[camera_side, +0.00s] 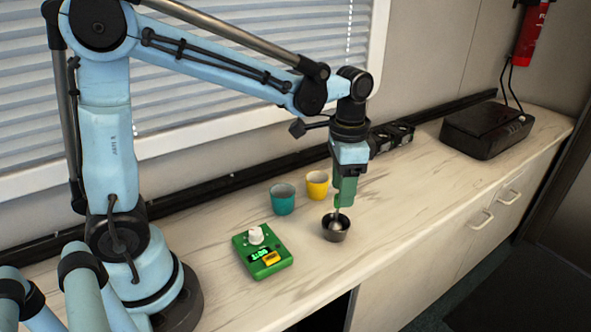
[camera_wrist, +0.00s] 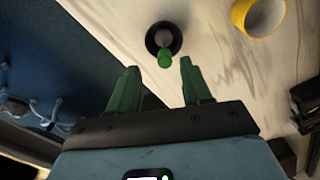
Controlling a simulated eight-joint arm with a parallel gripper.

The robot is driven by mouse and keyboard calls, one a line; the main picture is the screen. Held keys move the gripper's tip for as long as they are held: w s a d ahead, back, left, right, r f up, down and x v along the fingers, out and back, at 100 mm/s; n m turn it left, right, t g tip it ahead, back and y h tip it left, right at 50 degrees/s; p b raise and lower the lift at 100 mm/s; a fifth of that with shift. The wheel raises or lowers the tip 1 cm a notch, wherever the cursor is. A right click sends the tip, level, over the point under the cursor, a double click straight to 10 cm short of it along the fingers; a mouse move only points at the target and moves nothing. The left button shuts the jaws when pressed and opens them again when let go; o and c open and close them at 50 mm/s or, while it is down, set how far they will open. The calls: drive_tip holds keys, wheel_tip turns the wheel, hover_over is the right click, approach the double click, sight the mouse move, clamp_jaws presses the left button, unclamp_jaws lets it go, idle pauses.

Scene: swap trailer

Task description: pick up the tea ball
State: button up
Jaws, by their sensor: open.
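The tea ball (camera_side: 337,224) is small and greyish, with a green handle. It sits in a small dark bowl (camera_side: 328,235) on the counter. In the wrist view the tea ball's green handle (camera_wrist: 165,60) leans out of the bowl (camera_wrist: 176,33) toward my gripper (camera_wrist: 158,68). The green fingers are open and spread to either side of the handle, with gaps visible. In the side view my gripper (camera_side: 344,198) points down just above the bowl, and its fingers partly hide the handle.
A teal cup (camera_side: 282,200) and a yellow cup (camera_side: 317,186) stand behind and left of the bowl. A green device (camera_side: 262,254) with a white knob lies at front left. A black box (camera_side: 487,130) sits at far right. The counter right of the bowl is clear.

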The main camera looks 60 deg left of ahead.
sight(337, 216)
drive_tip(key=f, duration=0.4)
drive_tip(key=shift+a, duration=0.4)
drive_tip(key=shift+s+f, duration=0.1)
drive_tip(key=shift+f, duration=0.45)
clamp_jaws()
